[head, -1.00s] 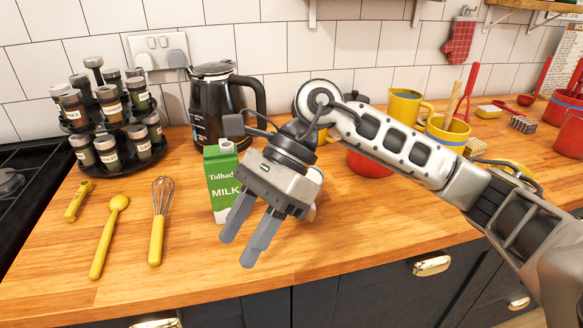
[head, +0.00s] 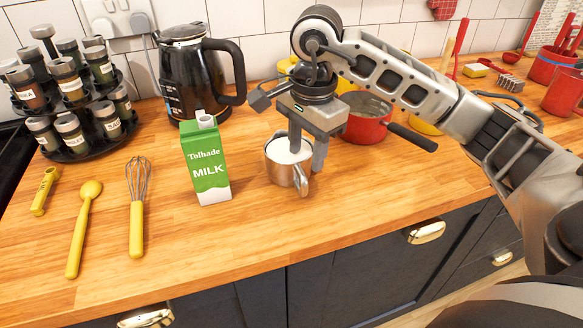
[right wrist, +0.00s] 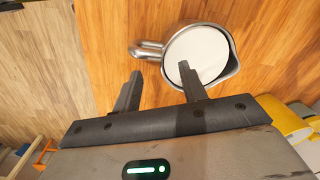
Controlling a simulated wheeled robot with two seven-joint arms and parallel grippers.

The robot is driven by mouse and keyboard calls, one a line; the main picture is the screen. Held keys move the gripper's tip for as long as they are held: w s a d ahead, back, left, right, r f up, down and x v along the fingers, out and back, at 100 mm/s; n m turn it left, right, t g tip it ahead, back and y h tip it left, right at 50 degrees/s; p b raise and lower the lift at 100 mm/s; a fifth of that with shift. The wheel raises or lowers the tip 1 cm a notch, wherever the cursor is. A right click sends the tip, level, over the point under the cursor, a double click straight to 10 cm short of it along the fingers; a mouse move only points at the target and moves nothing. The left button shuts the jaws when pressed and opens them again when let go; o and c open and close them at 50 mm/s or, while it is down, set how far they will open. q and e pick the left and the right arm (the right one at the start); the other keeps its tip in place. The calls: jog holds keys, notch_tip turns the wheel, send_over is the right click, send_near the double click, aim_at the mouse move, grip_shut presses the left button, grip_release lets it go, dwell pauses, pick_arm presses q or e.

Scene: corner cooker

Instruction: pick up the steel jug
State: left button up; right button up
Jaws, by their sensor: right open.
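The steel jug (head: 278,174) stands upright on the wooden counter, right of the green milk carton (head: 205,162). It holds something white, and its handle faces the front. My right gripper (head: 307,157) is open and points down at the jug. One finger overlaps the jug's mouth and the other is by its right side. In the right wrist view the jug (right wrist: 233,72) lies beyond the fingertips, its handle at the left. There one finger of my right gripper (right wrist: 160,69) overlaps the white contents. I cannot tell whether the fingers touch the jug. My left gripper is not in view.
A red pan (head: 368,126) with a dark handle stands close behind and right of the jug. A black kettle (head: 190,75) and a spice rack (head: 72,100) are at the back left. A whisk (head: 137,215) and yellow spoon (head: 82,235) lie left. The counter before the jug is clear.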

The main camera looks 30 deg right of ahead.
aim_at(302, 171)
jog(key=f, duration=0.2)
jog(key=f+p, duration=0.1)
jog(key=f, duration=0.2)
jog(key=shift+w+a+f, duration=0.2)
jog(key=shift+f, duration=0.1)
jog(key=shift+c, duration=0.2)
grip_shut()
